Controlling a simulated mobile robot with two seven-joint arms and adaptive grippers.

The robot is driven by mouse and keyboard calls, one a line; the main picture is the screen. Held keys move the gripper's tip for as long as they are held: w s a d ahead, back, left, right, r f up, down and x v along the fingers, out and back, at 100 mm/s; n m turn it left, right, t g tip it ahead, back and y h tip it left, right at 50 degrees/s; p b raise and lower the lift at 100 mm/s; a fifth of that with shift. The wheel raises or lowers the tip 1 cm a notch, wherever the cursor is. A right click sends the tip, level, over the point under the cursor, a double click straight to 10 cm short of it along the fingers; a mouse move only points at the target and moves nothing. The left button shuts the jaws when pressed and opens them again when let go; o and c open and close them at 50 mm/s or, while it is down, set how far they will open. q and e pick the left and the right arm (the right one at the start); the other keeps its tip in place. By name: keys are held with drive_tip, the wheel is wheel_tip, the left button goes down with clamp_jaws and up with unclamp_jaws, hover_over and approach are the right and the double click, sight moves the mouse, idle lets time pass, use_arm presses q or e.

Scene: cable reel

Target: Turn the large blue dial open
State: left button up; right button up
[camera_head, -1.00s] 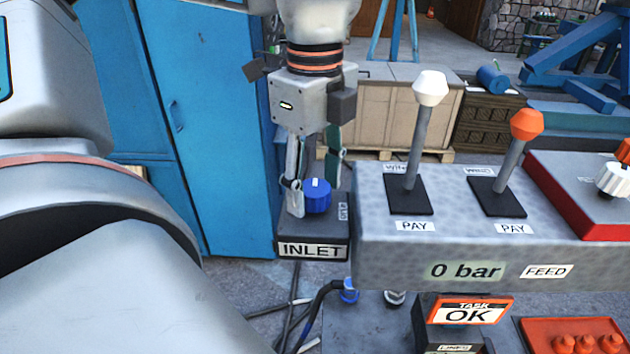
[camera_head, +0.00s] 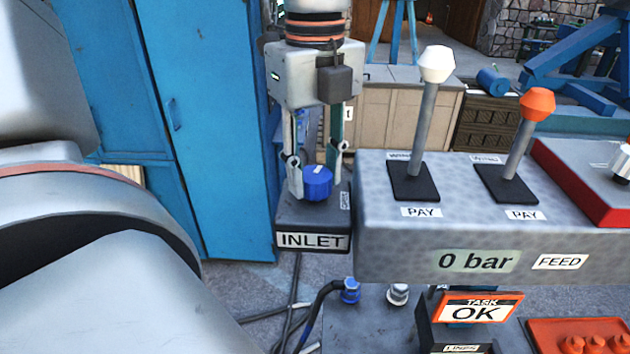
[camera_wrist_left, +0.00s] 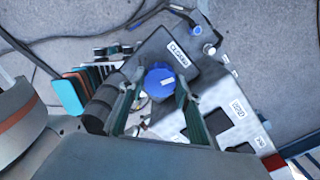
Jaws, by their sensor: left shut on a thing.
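The large blue dial (camera_head: 318,184) sits on top of a dark box with an INLET label (camera_head: 313,241) on its front. A short white mark shows on the dial. My left gripper (camera_head: 315,170) points down from above with one finger on each side of the dial, shut on it. The wrist view shows the round blue dial (camera_wrist_left: 159,80) between the two fingers, with a white mark on its top. A small label on the box beside the dial is hard to read. My right gripper is in neither view.
Right of the box stands a grey console (camera_head: 400,235) reading 0 bar. It carries a white-knobbed lever (camera_head: 423,120) and an orange-knobbed lever (camera_head: 522,135). A blue cabinet (camera_head: 220,130) stands behind on the left.

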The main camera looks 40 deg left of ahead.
use_arm(q)
drive_tip(key=m+b, duration=0.1)
drive_tip(key=m, duration=0.2)
drive_tip(key=shift+f+m+b, duration=0.15)
drive_tip(key=shift+m+b, duration=0.2)
drive_tip(key=shift+m, duration=0.05)
drive_tip(key=m, duration=0.2)
drive_tip(key=shift+m+b, duration=0.3)
drive_tip(key=m, duration=0.2)
drive_tip(key=shift+m, duration=0.4)
drive_tip(key=m, duration=0.4)
drive_tip(key=shift+m, duration=0.4)
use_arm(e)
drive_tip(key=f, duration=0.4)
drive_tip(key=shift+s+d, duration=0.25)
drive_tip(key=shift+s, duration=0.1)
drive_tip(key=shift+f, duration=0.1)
use_arm(q)
drive_tip(key=o, duration=1.1)
drive_tip(key=shift+c, duration=0.2)
drive_tip(key=shift+o, duration=0.3)
